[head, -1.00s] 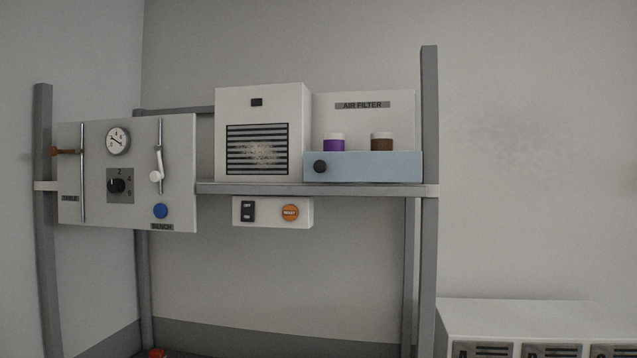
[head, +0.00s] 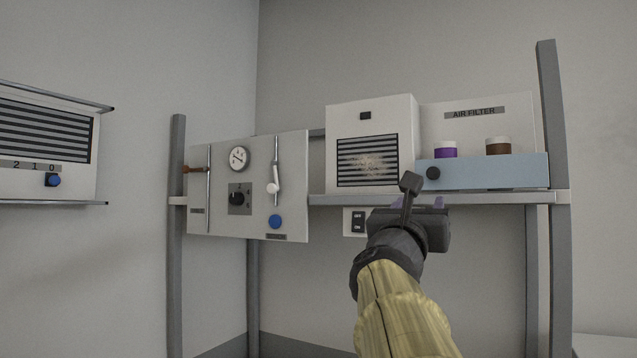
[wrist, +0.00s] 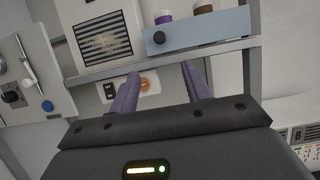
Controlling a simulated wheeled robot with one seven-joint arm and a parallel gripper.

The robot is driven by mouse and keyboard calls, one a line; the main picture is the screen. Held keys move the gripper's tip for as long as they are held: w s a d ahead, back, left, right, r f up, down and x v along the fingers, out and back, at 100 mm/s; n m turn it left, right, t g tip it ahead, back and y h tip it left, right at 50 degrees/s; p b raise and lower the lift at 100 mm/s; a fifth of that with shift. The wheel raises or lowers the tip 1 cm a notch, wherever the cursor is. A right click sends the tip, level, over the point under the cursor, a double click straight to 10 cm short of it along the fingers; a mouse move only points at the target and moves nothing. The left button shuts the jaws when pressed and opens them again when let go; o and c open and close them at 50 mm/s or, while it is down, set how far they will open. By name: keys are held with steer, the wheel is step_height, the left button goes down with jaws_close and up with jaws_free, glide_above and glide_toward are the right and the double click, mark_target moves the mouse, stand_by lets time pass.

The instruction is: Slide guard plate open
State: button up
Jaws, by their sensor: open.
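The guard plate is probably the light blue panel (head: 500,172) with a dark round knob (head: 433,173) at its left end. It stands upright on the shelf, in front of a purple jar (head: 446,150) and a brown jar (head: 498,146), hiding their lower parts. The panel also shows at the top of the wrist view (wrist: 205,32), with its knob (wrist: 159,38). My gripper (head: 428,204) is below the knob in the head view, its fingers mostly hidden by its own body. In the wrist view its purple fingers (wrist: 160,72) are apart and empty, pointing toward the shelf.
A white vented box (head: 368,125) stands left of the panel. The shelf edge (head: 480,199) runs beneath both. A switch box with an orange button (wrist: 146,84) hangs under the shelf. A control board (head: 290,180) is further left, and a right post (head: 555,190) bounds the shelf.

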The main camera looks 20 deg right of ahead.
mark_target(433, 174)
steer(key=p+x, duration=0.9)
steer(key=x, duration=0.7)
steer(key=shift+w+d+p, duration=0.1)
steer(key=shift+w+p, duration=0.1)
steer(key=shift+p, duration=0.15)
steer(key=shift+w+d+r+p, duration=0.1)
steer(key=shift+w+d+p, duration=0.2)
steer(key=shift+w+d, duration=0.1)
jaws_close()
